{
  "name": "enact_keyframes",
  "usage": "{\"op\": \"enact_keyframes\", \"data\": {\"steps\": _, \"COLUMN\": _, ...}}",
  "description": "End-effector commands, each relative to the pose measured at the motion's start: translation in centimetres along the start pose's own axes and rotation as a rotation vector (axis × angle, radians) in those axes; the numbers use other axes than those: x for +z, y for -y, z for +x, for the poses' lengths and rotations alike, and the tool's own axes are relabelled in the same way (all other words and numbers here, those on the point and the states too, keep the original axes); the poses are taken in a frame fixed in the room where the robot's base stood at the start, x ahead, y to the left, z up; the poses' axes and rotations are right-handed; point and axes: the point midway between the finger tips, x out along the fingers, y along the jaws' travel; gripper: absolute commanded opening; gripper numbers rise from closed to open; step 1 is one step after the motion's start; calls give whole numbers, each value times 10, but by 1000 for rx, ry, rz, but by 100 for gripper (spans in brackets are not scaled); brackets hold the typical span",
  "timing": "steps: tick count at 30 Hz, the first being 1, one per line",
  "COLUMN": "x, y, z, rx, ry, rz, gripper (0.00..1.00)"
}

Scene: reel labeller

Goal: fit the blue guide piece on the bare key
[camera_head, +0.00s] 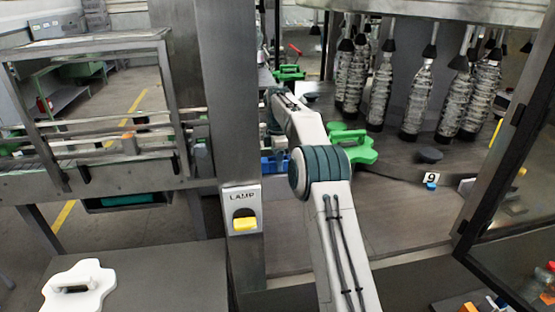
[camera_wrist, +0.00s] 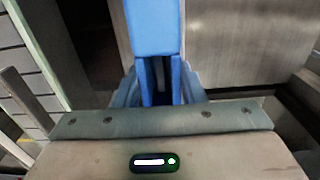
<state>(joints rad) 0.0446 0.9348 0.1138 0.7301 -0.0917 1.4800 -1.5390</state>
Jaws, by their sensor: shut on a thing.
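The blue guide piece shows in the wrist view (camera_wrist: 157,28) as a tall blue block standing up from the jaws. My gripper (camera_wrist: 160,88) is shut on its lower part. In the head view, a blue part (camera_head: 268,164) shows just left of my arm, beside the grey post; my arm hides much of that area, including most of the gripper. I cannot make out the bare key in either view, nor tell whether the blue piece touches anything beyond the jaws.
A green star-shaped piece (camera_head: 354,147) lies right of my arm, with another green piece (camera_head: 288,73) farther back. Several clear bottles (camera_head: 381,92) hang at the right. The grey post (camera_head: 230,130) with its lamp switch (camera_head: 243,222) stands left of my arm. A white piece (camera_head: 75,289) lies front left.

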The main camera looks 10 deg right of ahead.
Motion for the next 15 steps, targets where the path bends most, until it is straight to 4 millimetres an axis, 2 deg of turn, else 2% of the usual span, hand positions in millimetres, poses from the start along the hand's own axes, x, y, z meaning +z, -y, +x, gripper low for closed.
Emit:
{"op": "enact_keyframes", "data": {"steps": 6, "x": 0, "y": 0, "z": -1, "rx": 1, "ry": 0, "rz": 0, "gripper": 8}}
{"op": "enact_keyframes", "data": {"steps": 7, "x": 0, "y": 0, "z": -1, "rx": 1, "ry": 0, "rz": 0, "gripper": 42}}
{"op": "enact_keyframes", "data": {"steps": 9, "x": 0, "y": 0, "z": -1, "rx": 1, "ry": 0, "rz": 0, "gripper": 61}}
{"op": "enact_keyframes", "data": {"steps": 15, "x": 0, "y": 0, "z": 0, "rx": 0, "ry": 0, "rz": 0, "gripper": 62}}
